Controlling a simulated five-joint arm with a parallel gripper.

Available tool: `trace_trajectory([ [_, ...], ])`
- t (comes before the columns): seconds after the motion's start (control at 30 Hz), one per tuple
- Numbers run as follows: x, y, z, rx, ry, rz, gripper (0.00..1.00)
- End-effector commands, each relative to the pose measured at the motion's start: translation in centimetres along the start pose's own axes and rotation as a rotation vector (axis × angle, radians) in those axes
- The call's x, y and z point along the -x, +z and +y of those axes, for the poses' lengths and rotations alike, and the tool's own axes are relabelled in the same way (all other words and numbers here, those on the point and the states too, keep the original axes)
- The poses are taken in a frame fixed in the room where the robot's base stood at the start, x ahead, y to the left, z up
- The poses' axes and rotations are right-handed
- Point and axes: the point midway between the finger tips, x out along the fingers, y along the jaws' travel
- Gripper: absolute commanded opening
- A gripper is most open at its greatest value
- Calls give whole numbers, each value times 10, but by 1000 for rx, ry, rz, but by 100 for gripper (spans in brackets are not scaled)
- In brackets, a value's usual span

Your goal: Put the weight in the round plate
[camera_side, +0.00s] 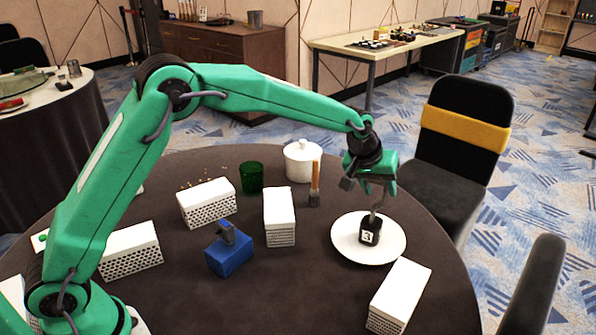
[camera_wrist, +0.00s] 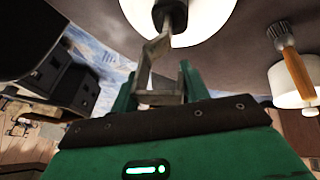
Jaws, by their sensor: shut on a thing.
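The weight (camera_side: 370,230) is a small black block with a white "3" label and a stem on top. In the side view it is upright within the outline of the round white plate (camera_side: 390,248). I cannot tell whether its base touches the plate. My gripper (camera_side: 378,205) is above the plate, pointing down, shut on the weight's stem. In the wrist view the weight (camera_wrist: 172,12) is dark at the top edge, partly cut off, beyond the fingers (camera_wrist: 158,55), with the plate (camera_wrist: 218,15) behind it.
White perforated blocks stand in front of the plate (camera_side: 400,293) and left of it (camera_side: 279,215). A brush (camera_side: 315,188), white lidded pot (camera_side: 303,162), green cup (camera_side: 251,178) and blue block (camera_side: 230,256) are also on the round dark table (camera_side: 300,300). A chair (camera_side: 455,150) stands behind.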

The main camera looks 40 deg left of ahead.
Motion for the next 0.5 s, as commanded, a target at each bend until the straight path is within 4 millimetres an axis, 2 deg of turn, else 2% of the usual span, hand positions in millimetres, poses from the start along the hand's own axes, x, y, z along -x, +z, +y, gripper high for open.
trace_trajectory([
  [0.33, 0, -2, 1, 0, 4, 6, 0],
  [0.37, -2, 1, -1, 0, -1, -1, 47],
  [0.47, -2, 1, -1, 0, -1, -1, 67],
  [0.5, -2, 1, -1, 0, -1, -1, 67],
])
